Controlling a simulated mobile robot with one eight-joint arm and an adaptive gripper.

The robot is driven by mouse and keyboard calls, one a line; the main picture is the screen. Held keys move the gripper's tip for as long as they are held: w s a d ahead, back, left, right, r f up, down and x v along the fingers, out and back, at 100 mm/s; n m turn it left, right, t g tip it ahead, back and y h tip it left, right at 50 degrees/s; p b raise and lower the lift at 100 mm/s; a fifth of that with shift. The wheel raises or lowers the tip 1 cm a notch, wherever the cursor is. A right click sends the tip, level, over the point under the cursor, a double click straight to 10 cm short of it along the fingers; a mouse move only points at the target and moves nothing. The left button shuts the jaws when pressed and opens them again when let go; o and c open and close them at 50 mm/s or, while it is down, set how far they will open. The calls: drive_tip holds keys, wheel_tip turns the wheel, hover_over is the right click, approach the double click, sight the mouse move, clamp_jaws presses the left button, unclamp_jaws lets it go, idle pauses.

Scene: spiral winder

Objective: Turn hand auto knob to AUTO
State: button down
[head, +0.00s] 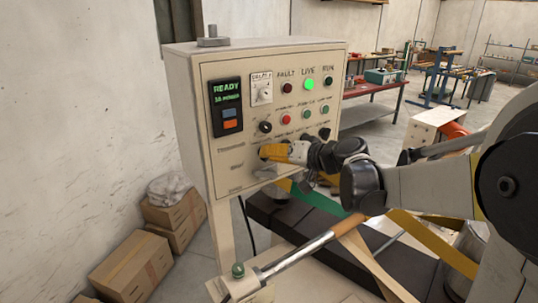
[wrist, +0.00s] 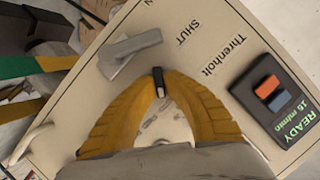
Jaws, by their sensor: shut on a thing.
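The control panel (head: 228,165) is a cream box with a display, lamps and knobs. My gripper (head: 264,152) is at the panel's lower left, its yellow fingers against the front face. In the wrist view, my gripper (wrist: 159,88) is shut on a small black knob (wrist: 157,77). The fingers hide most of this knob, and I cannot read a HAND or AUTO label or tell its setting. Another black knob (head: 265,127) sits just above the fingers in the head view. A grey lever handle (wrist: 130,52) lies beside the fingers in the wrist view, near the word SHUT.
A display (head: 226,106) reading READY is at the panel's left, and a green lamp (head: 309,85) is lit under LIVE. Cardboard boxes (head: 130,268) stand on the floor at left. A dark beam (head: 315,235) and a metal rod (head: 305,250) lie below the arm.

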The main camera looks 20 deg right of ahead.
drive_tip(key=c, duration=1.5)
unclamp_jaws()
drive_tip(key=v, duration=1.2)
drive_tip(key=shift+a, duration=0.1)
